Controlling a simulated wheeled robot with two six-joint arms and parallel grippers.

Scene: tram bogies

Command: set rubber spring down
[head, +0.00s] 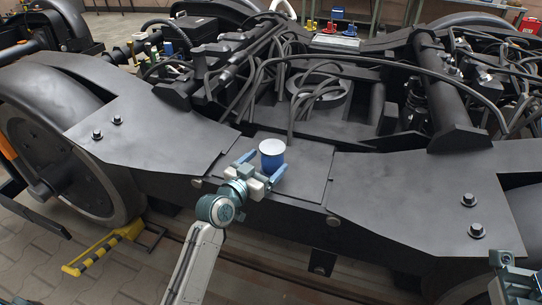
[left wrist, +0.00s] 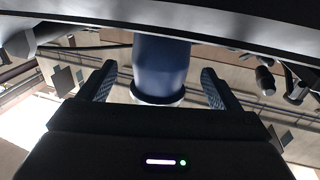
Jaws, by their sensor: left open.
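The rubber spring (head: 272,154) is a short blue cylinder with a white top. In the head view it stands upright on a flat dark plate (head: 306,182) in the middle of the bogie frame's near side. My left gripper (head: 263,166) is open, its two blue fingers on either side of the spring. In the left wrist view the spring (left wrist: 160,62) shows between the spread fingers (left wrist: 158,86), with a gap on both sides. Part of my right arm (head: 508,272) shows at the lower right edge; its jaw state is not clear.
Cables (head: 285,62) and pipes fill the middle of the bogie behind the plate. Bolts (head: 468,200) stand up from the frame on both sides. A large wheel (head: 62,160) is at left. A yellow and black stand (head: 100,250) is on the floor.

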